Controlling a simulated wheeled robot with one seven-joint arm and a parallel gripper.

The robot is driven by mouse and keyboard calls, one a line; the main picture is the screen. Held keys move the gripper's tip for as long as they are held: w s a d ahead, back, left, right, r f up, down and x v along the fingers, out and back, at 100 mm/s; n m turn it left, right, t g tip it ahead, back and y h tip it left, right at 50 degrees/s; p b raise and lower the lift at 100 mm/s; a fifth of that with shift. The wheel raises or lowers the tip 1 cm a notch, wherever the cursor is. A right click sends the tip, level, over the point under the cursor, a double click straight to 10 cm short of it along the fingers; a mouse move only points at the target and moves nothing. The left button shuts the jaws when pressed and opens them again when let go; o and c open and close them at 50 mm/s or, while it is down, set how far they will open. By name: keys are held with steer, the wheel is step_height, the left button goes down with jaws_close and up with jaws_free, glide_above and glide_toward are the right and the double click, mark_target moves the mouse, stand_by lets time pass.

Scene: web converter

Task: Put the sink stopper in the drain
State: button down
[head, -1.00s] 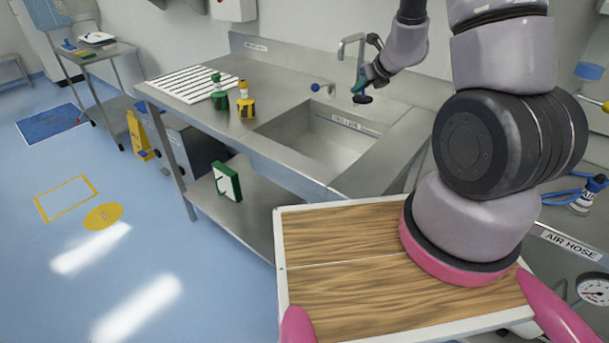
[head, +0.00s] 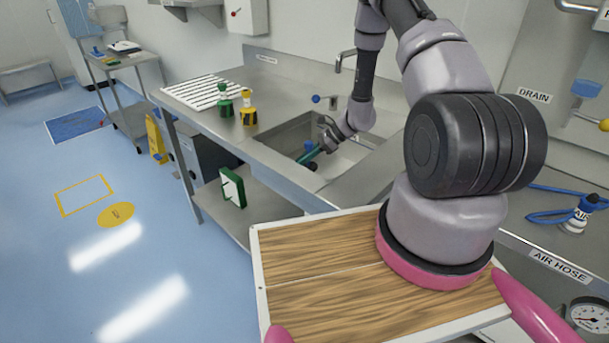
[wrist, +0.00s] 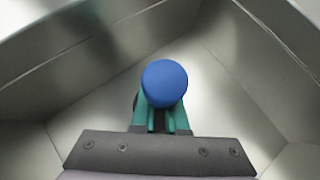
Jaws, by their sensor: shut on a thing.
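The sink stopper has a round blue knob (wrist: 164,83) that shows large in the wrist view, and its dark lower part is mostly hidden. My gripper (wrist: 163,115) has green fingers closed around the stopper just below the knob. In the head view, my gripper (head: 308,157) reaches down into the steel sink (head: 281,140), with the stopper (head: 309,146) at its tips. I cannot tell whether the stopper touches the sink floor. The drain hole is not visible in either view.
The tap (head: 345,62) stands behind the sink, with a blue-knobbed fitting (head: 316,99) near it. A green bottle (head: 225,103) and a yellow bottle (head: 247,109) stand on the counter to the left, by a ribbed white rack (head: 208,93). Sink walls surround my gripper.

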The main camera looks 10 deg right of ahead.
steer(key=shift+f, duration=2.65)
steer(key=shift+f, duration=0.2)
steer(key=c, duration=0.9)
jaws_free()
steer(key=shift+c, duration=0.2)
steer(key=shift+r, duration=0.1)
